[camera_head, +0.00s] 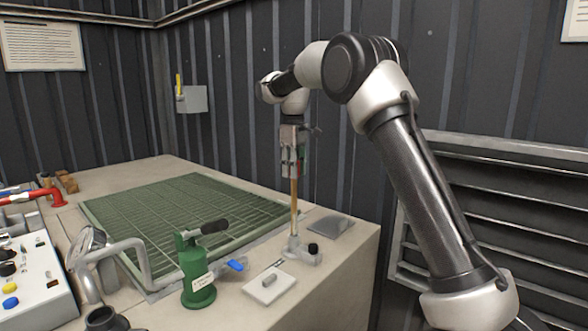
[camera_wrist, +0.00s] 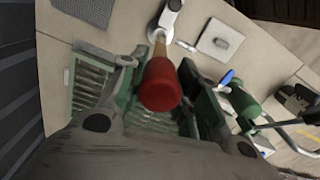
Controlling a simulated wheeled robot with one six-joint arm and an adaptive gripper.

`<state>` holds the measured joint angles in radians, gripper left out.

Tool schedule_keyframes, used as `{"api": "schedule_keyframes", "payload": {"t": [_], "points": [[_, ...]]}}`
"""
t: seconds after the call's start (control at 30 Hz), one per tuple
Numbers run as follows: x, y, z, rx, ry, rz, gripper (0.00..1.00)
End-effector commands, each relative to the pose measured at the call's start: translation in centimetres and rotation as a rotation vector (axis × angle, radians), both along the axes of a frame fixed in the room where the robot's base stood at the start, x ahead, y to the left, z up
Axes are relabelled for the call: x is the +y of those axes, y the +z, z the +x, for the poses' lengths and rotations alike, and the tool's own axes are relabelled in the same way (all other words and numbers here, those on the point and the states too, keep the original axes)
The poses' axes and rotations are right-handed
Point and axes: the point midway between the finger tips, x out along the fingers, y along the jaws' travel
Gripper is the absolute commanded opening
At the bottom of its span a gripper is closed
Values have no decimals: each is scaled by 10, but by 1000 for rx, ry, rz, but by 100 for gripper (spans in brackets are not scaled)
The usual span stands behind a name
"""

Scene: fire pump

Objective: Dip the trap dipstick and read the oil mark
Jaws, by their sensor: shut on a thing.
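The trap dipstick (camera_head: 294,207) is a thin tan stick standing nearly upright. Its red knob (camera_wrist: 161,84) shows large in the wrist view. My gripper (camera_head: 292,168) is shut on the dipstick near its top, with a green-lined finger on each side of the knob in the wrist view (camera_wrist: 160,72). The stick's lower end meets the small pale trap fitting (camera_head: 297,250) on the bench; how deep it sits inside cannot be told. The fitting has a black cap (camera_head: 313,248) beside the stick. No oil mark is legible.
A white plate with a small block (camera_head: 268,286), a blue lever (camera_head: 236,265) and a green hand pump (camera_head: 197,275) stand close by. A dark mesh pad (camera_head: 331,226) lies to the right. A green grating (camera_head: 165,215) covers the bench behind. The corrugated wall is close behind my arm.

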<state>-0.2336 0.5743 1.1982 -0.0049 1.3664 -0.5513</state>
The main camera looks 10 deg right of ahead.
Motion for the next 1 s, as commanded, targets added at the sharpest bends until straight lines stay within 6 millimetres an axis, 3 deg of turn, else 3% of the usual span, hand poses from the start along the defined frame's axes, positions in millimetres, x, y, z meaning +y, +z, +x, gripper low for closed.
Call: {"api": "schedule_keyframes", "payload": {"t": [0.17,0.27,0.5,0.7,1.0], "points": [[0,-3,0,1,0,-1,0],[0,-19,0,3,0,-1,0],[0,-89,0,4,0,-1,0],[0,-133,0,2,0,-1,0],[0,-145,0,0,0,0,0]]}}
